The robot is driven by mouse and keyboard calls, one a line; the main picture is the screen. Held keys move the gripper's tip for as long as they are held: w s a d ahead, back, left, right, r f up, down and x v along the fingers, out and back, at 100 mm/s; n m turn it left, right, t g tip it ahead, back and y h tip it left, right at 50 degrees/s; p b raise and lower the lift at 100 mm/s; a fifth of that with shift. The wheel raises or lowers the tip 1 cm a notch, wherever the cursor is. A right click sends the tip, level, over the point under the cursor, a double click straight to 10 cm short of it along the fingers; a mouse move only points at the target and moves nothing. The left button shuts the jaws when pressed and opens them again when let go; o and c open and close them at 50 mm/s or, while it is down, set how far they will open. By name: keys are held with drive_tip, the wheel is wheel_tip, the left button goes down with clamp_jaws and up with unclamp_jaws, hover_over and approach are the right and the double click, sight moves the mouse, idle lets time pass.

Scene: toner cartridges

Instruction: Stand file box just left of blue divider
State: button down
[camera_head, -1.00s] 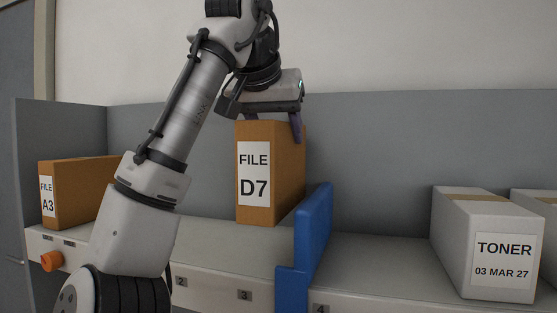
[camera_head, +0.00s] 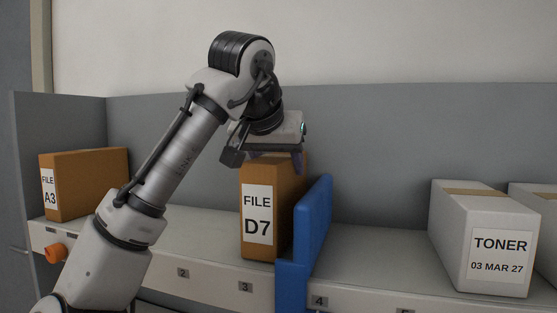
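The brown file box labelled FILE D7 (camera_head: 257,214) is upright at the shelf's front edge, above the mark 3. Its base looks level with the shelf, though a tiny gap cannot be ruled out. The blue divider (camera_head: 313,226) stands just right of the box and hides part of its right side. My gripper (camera_head: 272,160) is over the box's top and shut on it. A purple finger shows at the upper right of the box; the other finger is mostly hidden.
Another brown box, FILE A3 (camera_head: 88,184), stands at the left end of the shelf (camera_head: 200,240). A white TONER carton (camera_head: 485,240) stands right of the divider, with another carton (camera_head: 535,202) beside it. The shelf between the two file boxes is free, partly behind my arm.

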sight(261, 163)
drive_tip(key=shift+f, duration=0.15)
drive_tip(key=c, duration=0.5)
unclamp_jaws()
drive_tip(key=shift+r, duration=0.25)
drive_tip(key=b+v, duration=0.2)
drive_tip(key=v, duration=1)
drive_tip(key=shift+f, duration=0.1)
